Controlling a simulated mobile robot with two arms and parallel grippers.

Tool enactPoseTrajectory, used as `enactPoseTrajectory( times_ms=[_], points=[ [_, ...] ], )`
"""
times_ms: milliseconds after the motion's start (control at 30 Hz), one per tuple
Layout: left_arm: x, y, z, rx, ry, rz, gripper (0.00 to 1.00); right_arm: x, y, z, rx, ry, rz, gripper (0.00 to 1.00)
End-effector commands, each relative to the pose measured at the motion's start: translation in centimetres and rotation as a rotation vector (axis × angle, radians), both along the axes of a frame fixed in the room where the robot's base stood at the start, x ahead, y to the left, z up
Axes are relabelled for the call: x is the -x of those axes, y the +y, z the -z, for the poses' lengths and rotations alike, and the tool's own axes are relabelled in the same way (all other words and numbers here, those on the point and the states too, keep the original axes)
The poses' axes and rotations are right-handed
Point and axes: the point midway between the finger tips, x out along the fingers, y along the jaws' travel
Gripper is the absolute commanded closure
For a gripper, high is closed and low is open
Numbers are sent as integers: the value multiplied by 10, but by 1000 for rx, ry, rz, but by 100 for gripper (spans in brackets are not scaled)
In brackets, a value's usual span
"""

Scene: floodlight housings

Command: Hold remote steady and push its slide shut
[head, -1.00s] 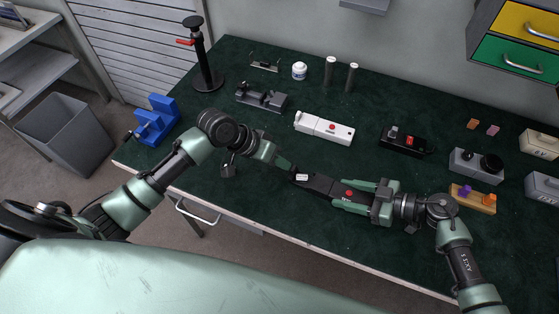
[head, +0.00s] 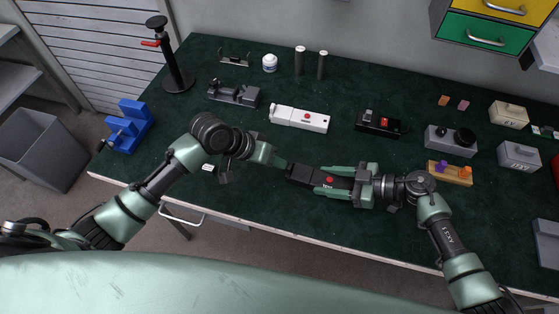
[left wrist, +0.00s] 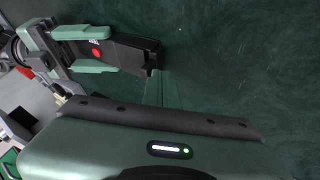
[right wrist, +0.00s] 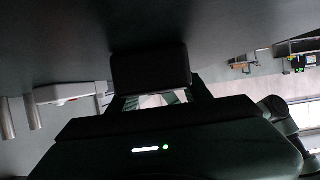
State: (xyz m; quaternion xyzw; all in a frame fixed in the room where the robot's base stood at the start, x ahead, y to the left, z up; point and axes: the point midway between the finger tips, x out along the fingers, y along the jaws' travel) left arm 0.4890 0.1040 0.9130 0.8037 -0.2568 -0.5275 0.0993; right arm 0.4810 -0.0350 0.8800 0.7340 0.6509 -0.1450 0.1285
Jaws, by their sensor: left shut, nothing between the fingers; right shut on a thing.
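The black remote (head: 304,174) with a red button lies lengthwise in my right gripper (head: 320,180), whose fingers are shut along its two long sides. It also shows in the left wrist view (left wrist: 128,48), and its dark near end fills the middle of the right wrist view (right wrist: 150,70). My left gripper (head: 281,163) is shut and empty, its fingertips right at the remote's left end; the left wrist view shows them there too (left wrist: 158,88). I cannot tell whether they touch. No open slide section stands out from the body.
A white remote-like unit (head: 299,119) and a black box with a red switch (head: 379,123) lie behind. A wooden block with coloured pegs (head: 449,173) is right of my right wrist. A blue stand (head: 129,126) is at left. The front middle of the bench (head: 260,205) is clear.

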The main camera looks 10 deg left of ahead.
Motion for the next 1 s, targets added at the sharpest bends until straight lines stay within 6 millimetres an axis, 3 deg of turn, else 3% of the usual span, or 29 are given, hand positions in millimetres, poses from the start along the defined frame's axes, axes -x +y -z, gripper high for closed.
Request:
enactPoseTrajectory(
  times_ms=[133,433,633,967,1000],
  points=[
    [-6,36,1,-13,-3,-10,100,0,0,0,0,1,0,97],
    [16,69,-55,-14,-6,-6,100,0,-1,0,1,1,1,97],
    [24,81,-75,-12,-5,-8,100,0,-1,1,1,1,1,97],
    [26,83,-80,-12,-4,-7,100,-1,-2,0,2,0,2,97],
    [26,83,-80,-12,-4,-7,100,-1,-2,0,2,0,2,49]
  ],
)
